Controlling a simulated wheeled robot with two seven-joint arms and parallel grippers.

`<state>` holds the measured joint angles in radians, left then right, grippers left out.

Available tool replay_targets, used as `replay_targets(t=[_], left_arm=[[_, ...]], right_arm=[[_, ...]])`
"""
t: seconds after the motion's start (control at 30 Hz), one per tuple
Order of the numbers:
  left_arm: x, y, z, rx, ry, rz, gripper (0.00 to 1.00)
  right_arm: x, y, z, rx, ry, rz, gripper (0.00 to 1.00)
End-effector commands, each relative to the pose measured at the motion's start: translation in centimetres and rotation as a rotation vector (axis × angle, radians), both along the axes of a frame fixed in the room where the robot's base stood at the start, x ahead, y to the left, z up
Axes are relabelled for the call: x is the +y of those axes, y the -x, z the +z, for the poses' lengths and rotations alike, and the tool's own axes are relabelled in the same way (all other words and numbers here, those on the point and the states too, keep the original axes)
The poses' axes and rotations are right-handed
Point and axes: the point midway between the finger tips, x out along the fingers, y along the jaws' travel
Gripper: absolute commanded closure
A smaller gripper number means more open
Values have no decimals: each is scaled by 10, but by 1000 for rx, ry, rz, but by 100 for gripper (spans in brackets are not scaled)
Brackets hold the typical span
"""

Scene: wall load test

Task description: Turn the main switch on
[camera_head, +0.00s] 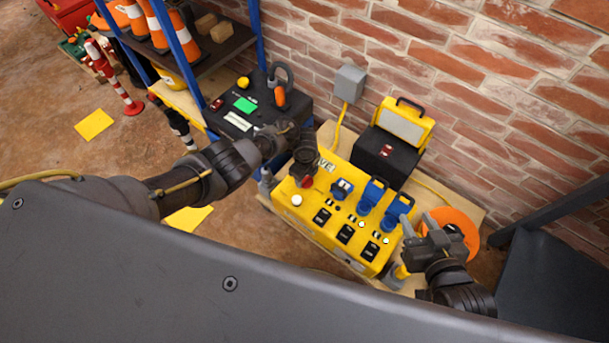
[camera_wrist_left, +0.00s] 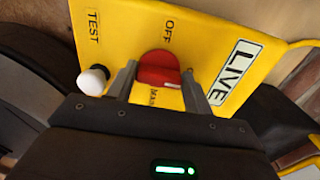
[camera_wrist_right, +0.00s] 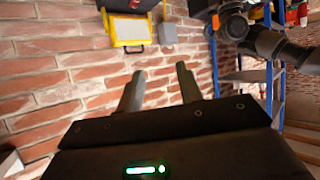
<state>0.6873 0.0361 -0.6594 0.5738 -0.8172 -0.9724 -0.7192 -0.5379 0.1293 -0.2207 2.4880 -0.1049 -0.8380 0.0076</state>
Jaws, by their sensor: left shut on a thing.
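The red main switch (camera_wrist_left: 157,66) sits on the yellow distribution box (camera_head: 290,222), between the OFF print and the partly hidden MAIN print. In the left wrist view a small white mark shows at the knob's lower right edge. The ON print is not visible. My left gripper (camera_wrist_left: 160,84) is shut on the knob, one finger on each side. In the head view my left gripper (camera_head: 305,174) covers most of the switch. My right gripper (camera_head: 420,226) is open and empty, above the box's right side near an orange reel.
A white knob (camera_wrist_left: 92,80) marked TEST is close to my left finger. Blue sockets (camera_head: 372,196) and black breaker covers line the box. A yellow work lamp (camera_head: 405,122) stands behind it by the brick wall. A blue-post shelf (camera_head: 182,50) stands left.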

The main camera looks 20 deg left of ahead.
Motion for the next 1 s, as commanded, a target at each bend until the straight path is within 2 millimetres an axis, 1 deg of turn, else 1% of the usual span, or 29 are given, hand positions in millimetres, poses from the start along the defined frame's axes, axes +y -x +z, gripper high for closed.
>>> replay_targets(t=[0.07, 0.1, 0.23, 0.57, 0.67, 0.77, 0.87, 1.0], left_arm=[[0, 0, 0, -1, 0, -3, 72], [0, 0, 0, -1, 0, -3, 44], [0, 0, 0, -1, 0, -2, 27], [0, 0, 1, -1, 0, 0, 27], [0, 0, 6, -1, 0, 0, 27], [0, 0, 14, -1, 2, -1, 27], [-1, 0, 23, -1, 2, 0, 27], [0, 0, 37, -1, 0, -1, 27]], right_arm=[[0, 0, 0, 0, 0, 0, 64], [0, 0, 0, 1, 0, 0, 64], [0, 0, 0, 2, 1, 0, 64], [0, 0, 0, 7, 2, 0, 64], [-6, 5, -5, 55, 20, -13, 64], [-16, 13, -16, 143, 50, -39, 64], [-31, 26, -29, 261, 87, -72, 64], [-52, 51, -46, 446, 139, -122, 64]])
